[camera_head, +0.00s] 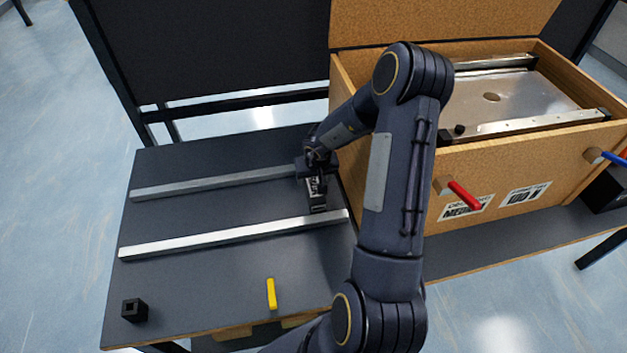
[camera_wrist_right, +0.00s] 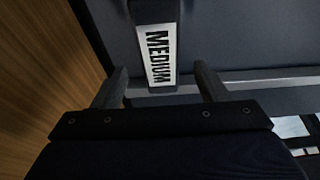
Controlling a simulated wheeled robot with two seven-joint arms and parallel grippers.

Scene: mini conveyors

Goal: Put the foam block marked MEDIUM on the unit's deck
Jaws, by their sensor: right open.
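The foam block marked MEDIUM is dark, with a white label. In the head view the block (camera_head: 317,205) lies on the dark table near the two metal rails, close to the wooden unit. My right gripper (camera_head: 315,172) is open over it; my arm partly hides this area. In the right wrist view the block (camera_wrist_right: 157,55) stands between and ahead of the open fingers (camera_wrist_right: 160,78), with a gap on each side. The unit's metal deck (camera_head: 515,95), a flat plate with a hole, lies inside the wooden box at right. My left gripper is not in view.
Two metal rails (camera_head: 200,239) cross the table. A yellow piece (camera_head: 271,293) and a small black cube (camera_head: 134,310) lie near its front.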

